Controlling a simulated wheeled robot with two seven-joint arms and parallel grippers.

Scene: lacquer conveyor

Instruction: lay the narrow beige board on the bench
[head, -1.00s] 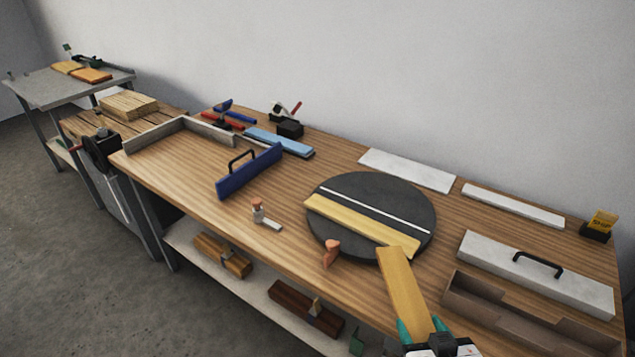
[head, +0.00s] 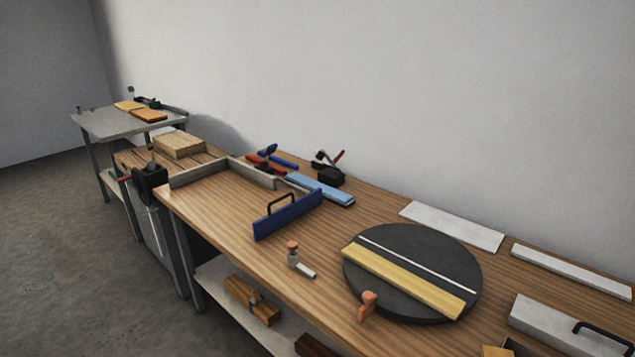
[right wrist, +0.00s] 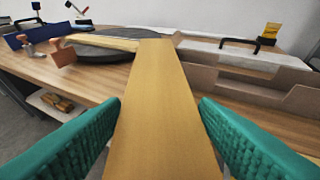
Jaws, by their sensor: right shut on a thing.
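My right gripper (right wrist: 158,108) is shut on a long beige board (right wrist: 152,95), with a teal finger on each side. The board points away from the gripper, its far end in line with the edge of a dark round plate. In the head view only the board's tip (head: 496,351) shows at the bottom edge. The wooden bench (head: 225,200) runs across the head view. Another beige board (head: 403,280) lies on the dark round plate (head: 440,255) beside a thin white strip. My left gripper is not in view.
White slabs (head: 452,226) lie along the wall.

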